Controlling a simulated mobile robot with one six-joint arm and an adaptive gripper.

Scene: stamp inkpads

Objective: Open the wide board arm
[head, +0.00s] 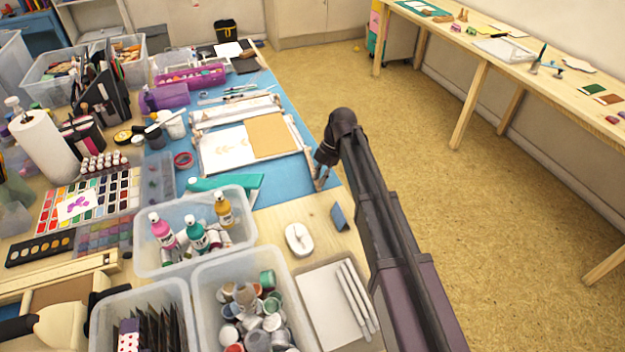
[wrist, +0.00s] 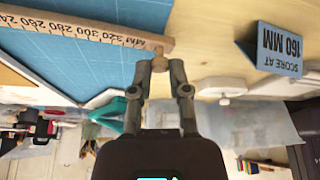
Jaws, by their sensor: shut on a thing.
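In the wrist view, the wooden board arm (wrist: 92,29) carries a printed millimetre scale and lies across a blue gridded surface (wrist: 75,65). A small round wooden knob (wrist: 159,63) is at its end. My gripper (wrist: 160,67) is shut on that knob. In the head view, my gripper (head: 320,180) is low at the right edge of the blue mat (head: 275,194), beside the right wooden bar (head: 297,133) of the board. White paper and a brown card (head: 270,135) lie on the board. The fingertips are small and partly hidden there.
A blue folded sign (head: 339,216) reading "SCORE AT 160 MM" stands near my gripper; it also shows in the wrist view (wrist: 280,48). A teal tool (head: 225,183), a white mouse-like object (head: 299,239) and a clear bottle bin (head: 195,262) are nearby. Open floor lies right.

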